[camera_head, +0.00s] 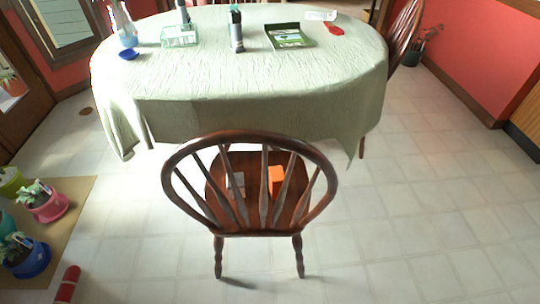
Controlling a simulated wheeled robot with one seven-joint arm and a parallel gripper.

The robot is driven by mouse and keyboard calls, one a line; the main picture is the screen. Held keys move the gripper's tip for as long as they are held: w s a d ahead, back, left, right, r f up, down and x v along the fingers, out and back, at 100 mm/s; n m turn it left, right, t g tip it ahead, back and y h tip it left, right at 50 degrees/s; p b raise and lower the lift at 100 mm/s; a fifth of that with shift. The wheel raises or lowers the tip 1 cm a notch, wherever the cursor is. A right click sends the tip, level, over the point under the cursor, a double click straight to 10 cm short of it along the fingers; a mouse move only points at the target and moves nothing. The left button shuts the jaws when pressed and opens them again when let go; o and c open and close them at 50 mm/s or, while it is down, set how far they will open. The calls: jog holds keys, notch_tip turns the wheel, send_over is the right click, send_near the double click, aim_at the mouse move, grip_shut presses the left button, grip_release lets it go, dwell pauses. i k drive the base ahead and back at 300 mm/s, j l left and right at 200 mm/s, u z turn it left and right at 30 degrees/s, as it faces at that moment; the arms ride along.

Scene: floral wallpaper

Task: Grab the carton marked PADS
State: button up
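No marking that reads PADS can be made out on anything in the head view. Several box-like things show. An orange block or box (288,188) sits on the seat of the wooden chair (214,190), partly behind its back spindles. A small pale grey thing (236,181) sits left of it on the same seat. On the table (220,85) are a pale green and white box (179,37) and a dark green, shallow box or tray (289,37) with a printed face. My gripper is not in view.
The chair's tall back stands between me and its seat. A vase (127,38), a blue dish (129,54), a dark bottle (236,32) and a red item (334,29) are on the table. Potted plants (47,204) stand at left; a red cylinder (67,286) lies nearby. The right floor is clear.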

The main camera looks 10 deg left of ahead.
aim_at(276, 173)
jog(key=i+l+u, duration=0.15)
jog(key=u, duration=0.2)
jog(key=i+l+u, duration=0.1)
jog(key=u, duration=0.3)
jog(key=i+l+u, duration=0.1)
jog(key=l, duration=0.3)
jog(key=i+l+u, duration=0.1)
jog(key=i+l, duration=0.15)
jog(key=l, duration=0.15)
jog(key=i+l, duration=0.15)
jog(key=l, duration=0.3)
jog(key=i+l+u, duration=0.15)
jog(key=l, duration=0.25)
jog(key=i+l+u, duration=0.1)
jog(key=l, duration=0.35)
jog(key=i+l, duration=0.15)
jog(key=i, duration=0.1)
